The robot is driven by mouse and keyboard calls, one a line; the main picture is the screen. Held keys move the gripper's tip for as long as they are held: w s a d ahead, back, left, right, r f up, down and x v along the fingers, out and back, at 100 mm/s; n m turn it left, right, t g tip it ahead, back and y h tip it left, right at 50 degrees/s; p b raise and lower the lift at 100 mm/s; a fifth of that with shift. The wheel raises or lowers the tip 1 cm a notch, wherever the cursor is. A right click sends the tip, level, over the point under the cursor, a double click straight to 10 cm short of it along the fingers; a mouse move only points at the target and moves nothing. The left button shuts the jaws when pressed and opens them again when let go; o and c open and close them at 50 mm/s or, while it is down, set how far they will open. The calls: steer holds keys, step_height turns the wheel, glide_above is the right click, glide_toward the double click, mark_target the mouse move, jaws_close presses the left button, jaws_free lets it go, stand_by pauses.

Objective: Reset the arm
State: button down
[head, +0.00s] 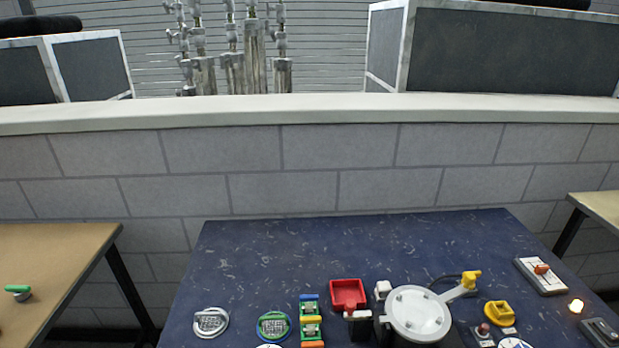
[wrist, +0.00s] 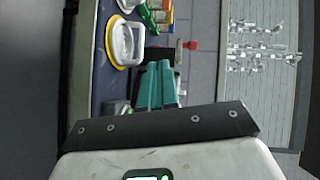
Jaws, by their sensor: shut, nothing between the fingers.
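My gripper (wrist: 157,68) shows in the wrist view, its two teal fingers together and empty. The dark bracket and pale wrist body fill the bottom of that view. The fingers point towards a picture turned on its side, with the blue table (wrist: 101,92) at the left. In the head view I cannot make out the gripper's fingers. The blue speckled table (head: 270,250) fills the lower middle there.
A silver-ringed part (head: 211,322), a green and blue round part (head: 274,326), a red tray (head: 348,293), a yellow part (head: 499,313) and a switch plate (head: 541,275) sit on the table. A brown table (head: 60,255) stands left. A block wall (head: 280,170) stands behind.

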steer(key=s+d+f+n+g+h, duration=0.1)
steer(key=s+f+n+g+h, duration=0.5)
steer(key=s+f, duration=0.35)
steer(key=s+d+f+n+g+h, duration=0.2)
steer(key=s+d+g+h, duration=0.2)
steer(key=s, duration=0.4)
steer(key=shift+s+d+g, duration=0.4)
steer(key=shift+d+g, duration=0.3)
steer(key=shift+d, duration=0.55)
steer(key=c, duration=1.8)
jaws_free()
